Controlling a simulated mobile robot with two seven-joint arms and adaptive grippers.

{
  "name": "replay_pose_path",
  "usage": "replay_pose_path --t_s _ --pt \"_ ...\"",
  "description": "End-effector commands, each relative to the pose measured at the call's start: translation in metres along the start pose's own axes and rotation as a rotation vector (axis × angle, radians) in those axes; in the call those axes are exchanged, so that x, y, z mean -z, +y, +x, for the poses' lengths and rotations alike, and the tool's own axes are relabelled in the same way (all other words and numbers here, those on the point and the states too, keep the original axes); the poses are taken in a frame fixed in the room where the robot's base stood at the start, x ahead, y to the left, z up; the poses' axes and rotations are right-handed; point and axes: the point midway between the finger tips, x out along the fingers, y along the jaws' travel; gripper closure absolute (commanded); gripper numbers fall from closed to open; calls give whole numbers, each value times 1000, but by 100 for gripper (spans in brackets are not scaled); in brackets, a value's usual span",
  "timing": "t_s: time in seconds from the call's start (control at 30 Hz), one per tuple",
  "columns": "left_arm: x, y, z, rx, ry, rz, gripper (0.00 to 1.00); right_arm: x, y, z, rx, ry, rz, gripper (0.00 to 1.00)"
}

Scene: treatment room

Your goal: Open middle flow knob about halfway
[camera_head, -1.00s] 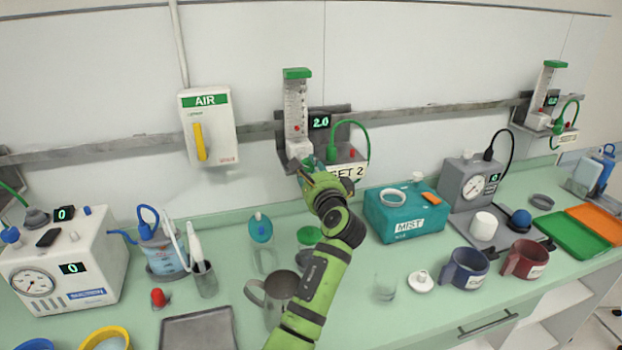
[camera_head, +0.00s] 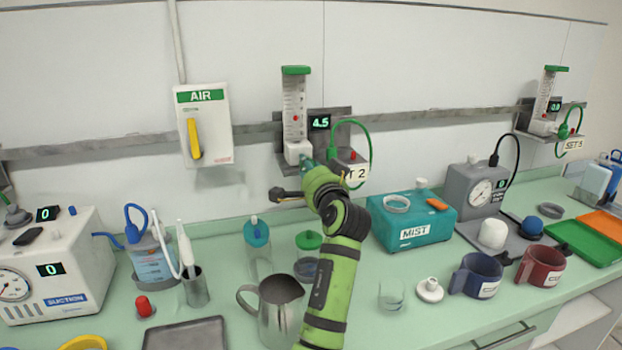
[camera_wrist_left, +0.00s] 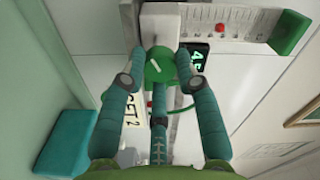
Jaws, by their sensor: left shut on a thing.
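The middle flowmeter (camera_head: 295,105) is a clear tube with a green cap on the wall rail, above the SET 2 label. Its display (camera_head: 320,122) reads 4.5, and a red float shows in the tube. In the left wrist view the green flow knob (camera_wrist_left: 158,70) with a white pointer mark sits between my two fingertips. My left gripper (camera_wrist_left: 160,62) is shut on this knob. In the head view my left gripper (camera_head: 308,166) reaches up to the flowmeter's base and hides the knob. My right gripper is not in view.
A green hose (camera_head: 370,150) loops right of the flowmeter. The AIR box (camera_head: 203,125) with a yellow lever is to the left. Another flowmeter (camera_head: 545,100) is at far right.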

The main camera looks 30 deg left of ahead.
Motion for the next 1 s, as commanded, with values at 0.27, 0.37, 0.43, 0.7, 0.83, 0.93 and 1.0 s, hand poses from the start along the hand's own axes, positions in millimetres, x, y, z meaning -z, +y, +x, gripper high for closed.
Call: replay_pose_path --t_s 0.27,0.37,0.43,0.7,0.83,0.93,1.0 --pt "-4 1 1 3 -9 -130 100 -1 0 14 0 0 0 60" --pt "-4 1 1 2 -10 -153 100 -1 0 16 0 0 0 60" --pt "-4 1 1 1 -11 -164 100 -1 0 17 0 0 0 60" --pt "-5 2 1 -2 -13 -174 100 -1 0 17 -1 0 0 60" --pt "-5 3 1 -4 -14 -173 100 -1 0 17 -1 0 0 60" --pt "-5 4 1 -5 -15 -172 60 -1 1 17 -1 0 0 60" --pt "-5 4 1 -5 -14 -172 44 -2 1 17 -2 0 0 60"
